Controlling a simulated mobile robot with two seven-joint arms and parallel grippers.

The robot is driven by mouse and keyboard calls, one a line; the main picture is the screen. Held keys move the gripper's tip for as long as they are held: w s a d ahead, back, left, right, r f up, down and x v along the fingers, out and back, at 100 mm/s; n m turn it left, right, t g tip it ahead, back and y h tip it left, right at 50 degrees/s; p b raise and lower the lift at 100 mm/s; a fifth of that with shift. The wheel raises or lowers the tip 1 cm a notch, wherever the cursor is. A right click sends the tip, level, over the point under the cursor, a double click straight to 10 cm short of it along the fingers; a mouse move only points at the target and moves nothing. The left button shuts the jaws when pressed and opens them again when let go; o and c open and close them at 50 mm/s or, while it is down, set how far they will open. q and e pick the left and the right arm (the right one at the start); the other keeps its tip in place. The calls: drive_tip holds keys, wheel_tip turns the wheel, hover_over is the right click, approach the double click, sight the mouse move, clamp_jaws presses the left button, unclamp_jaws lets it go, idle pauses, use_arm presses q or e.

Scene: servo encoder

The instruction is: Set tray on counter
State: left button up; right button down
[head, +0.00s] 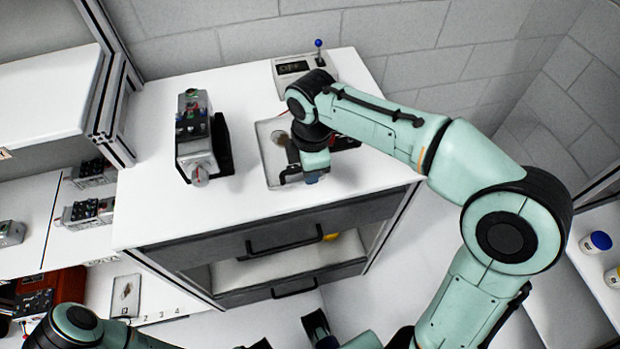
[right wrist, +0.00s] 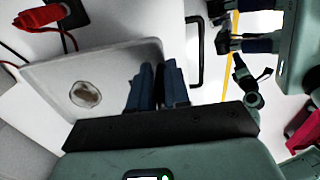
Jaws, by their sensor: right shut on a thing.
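The tray (head: 265,135) is a flat, grey, square plate with a small round brownish piece on it. It lies at or just above the white counter (head: 365,178), near its front right; I cannot tell whether it touches. My right gripper (head: 312,172) reaches over from the right and is shut on the tray's edge. The right wrist view shows its dark blue fingers (right wrist: 158,88) close together at the rim of the tray (right wrist: 60,75). My arm hides part of the tray in the head view. My left gripper (head: 290,335) is low at the bottom edge, empty, its fingers apart.
A grey device with knobs (head: 193,135) stands left of the tray on the counter. A box with a blue-tipped lever (head: 300,68) stands at the back. Red and black leads lie beside the tray. Drawers with black handles (head: 285,240) are below the counter front; one stands partly open.

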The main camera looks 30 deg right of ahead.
drive_tip(key=shift+f, duration=1.7)
drive_tip(key=shift+f+b, duration=0.1)
drive_tip(key=shift+b, duration=0.25)
drive_tip(key=c, duration=1.1)
unclamp_jaws()
drive_tip(key=shift+f, duration=0.1)
drive_tip(key=r+p, duration=0.1)
drive_tip(key=r, duration=0.7)
drive_tip(key=r+p, duration=0.1)
drive_tip(key=r, duration=0.3)
drive_tip(key=shift+s+r+p, duration=0.2)
drive_tip(key=shift+s+p, duration=0.1)
drive_tip(key=shift+p, duration=0.05)
